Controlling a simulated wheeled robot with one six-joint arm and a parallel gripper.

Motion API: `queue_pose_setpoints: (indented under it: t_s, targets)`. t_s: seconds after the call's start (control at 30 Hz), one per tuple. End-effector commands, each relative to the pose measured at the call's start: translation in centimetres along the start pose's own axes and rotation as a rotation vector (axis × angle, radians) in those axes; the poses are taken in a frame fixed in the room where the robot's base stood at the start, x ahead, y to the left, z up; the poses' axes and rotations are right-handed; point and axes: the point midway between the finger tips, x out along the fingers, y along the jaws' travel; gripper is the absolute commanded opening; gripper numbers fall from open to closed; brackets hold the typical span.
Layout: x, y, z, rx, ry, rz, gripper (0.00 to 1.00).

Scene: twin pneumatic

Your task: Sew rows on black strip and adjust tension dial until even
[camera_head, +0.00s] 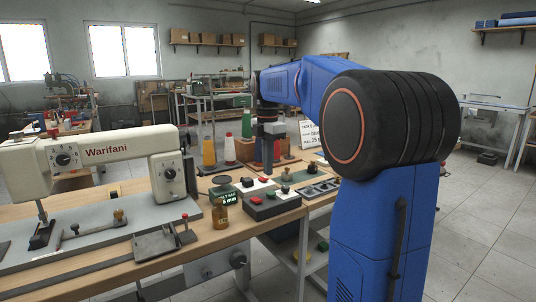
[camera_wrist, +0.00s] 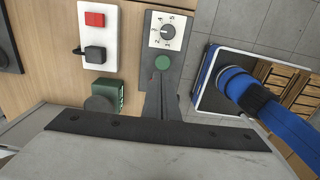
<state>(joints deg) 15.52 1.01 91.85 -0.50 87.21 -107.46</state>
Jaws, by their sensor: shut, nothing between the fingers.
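The cream Warifani sewing machine (camera_head: 110,150) stands at the left of the bench in the head view. One numbered dial (camera_head: 65,159) is on its left head, and another dial (camera_head: 170,174) is on its right column. I cannot pick out the black strip for certain. My gripper (camera_head: 268,168) points down over the bench behind the control boxes, right of the machine and apart from it. Its fingers are shut and empty. In the wrist view, a white numbered dial plate (camera_wrist: 166,31) sits on a grey panel, above a green button (camera_wrist: 162,63).
A red-and-black switch box (camera_wrist: 96,35) and a green block (camera_wrist: 108,94) lie beside the panel. A small brown bottle (camera_head: 220,215) stands near the bench front. Thread cones (camera_head: 209,150) stand behind. Open floor (camera_head: 490,235) lies to the right.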

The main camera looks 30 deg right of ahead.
Motion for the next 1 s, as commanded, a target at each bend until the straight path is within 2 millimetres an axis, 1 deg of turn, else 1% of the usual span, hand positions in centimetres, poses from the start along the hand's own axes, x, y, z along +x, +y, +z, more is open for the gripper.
queue_pose_setpoints:
  t_s: [0.03, 0.2, 0.4, 0.6, 0.9, 1.0]
  targets:
    - [1.0, -0.1, 0.0, 0.0, 0.001, -0.002, 0.0]
    - [3.7, -0.1, 0.0, 0.0, 0.001, -0.002, 0.0]
    - [5.8, 0.0, 0.0, 0.0, 0.0, -0.001, 0.0]
    - [6.4, 0.0, 0.0, 0.0, 0.0, 0.0, 0.0]
    - [6.5, 0.0, 0.0, 0.0, 0.0, 0.0, 0.0]
    - [7.3, 0.0, 0.0, 0.0, 0.001, -0.002, 0.0]
